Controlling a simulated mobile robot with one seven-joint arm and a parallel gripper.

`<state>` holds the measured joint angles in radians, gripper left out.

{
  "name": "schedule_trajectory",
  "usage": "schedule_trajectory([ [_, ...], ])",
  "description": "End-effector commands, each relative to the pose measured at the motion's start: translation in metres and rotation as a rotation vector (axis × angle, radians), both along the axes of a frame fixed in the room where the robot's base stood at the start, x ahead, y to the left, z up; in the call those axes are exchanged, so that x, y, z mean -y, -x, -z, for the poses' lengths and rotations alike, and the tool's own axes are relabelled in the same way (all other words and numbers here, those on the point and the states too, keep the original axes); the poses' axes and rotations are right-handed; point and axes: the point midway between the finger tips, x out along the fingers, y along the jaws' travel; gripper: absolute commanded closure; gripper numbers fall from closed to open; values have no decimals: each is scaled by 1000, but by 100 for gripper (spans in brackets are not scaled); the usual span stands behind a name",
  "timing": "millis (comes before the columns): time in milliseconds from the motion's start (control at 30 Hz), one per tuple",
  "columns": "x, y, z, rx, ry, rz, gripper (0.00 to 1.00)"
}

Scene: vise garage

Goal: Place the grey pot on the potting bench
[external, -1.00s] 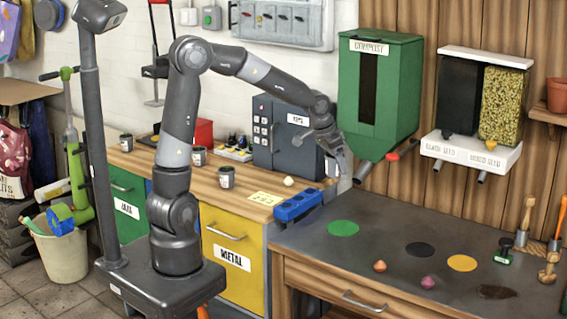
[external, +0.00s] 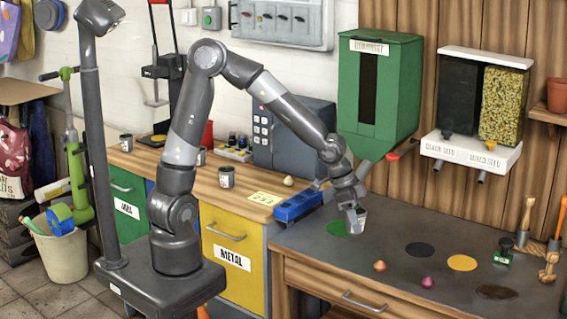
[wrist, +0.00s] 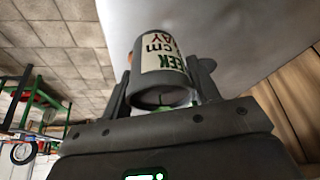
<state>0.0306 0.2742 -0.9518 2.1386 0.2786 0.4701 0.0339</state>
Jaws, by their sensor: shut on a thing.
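The grey pot (external: 359,221) is small and sits in my gripper (external: 354,208) over the potting bench (external: 400,262). In the wrist view the pot (wrist: 160,93) carries a pale label with dark letters, between the two fingers of my gripper (wrist: 160,82). The fingers are closed on its sides. In the external view the pot is at the right edge of a green disc (external: 340,228) marked on the bench top. I cannot tell whether its base touches the bench.
The green compost bin (external: 378,95) hangs behind. Small cans (external: 227,177) stand on the left counter.

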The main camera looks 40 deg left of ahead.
Motion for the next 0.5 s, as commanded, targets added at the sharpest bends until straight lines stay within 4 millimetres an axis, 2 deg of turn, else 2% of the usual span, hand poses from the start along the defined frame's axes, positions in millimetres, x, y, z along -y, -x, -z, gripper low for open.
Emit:
schedule_trajectory([
  [100, -8, -26, 17, -5, 0, -3, 70],
  [233, -14, -49, 31, -3, 1, -3, 70],
  [333, -17, -59, 37, -2, 1, -3, 70],
  [500, -19, -64, 47, -2, -1, 0, 70],
])
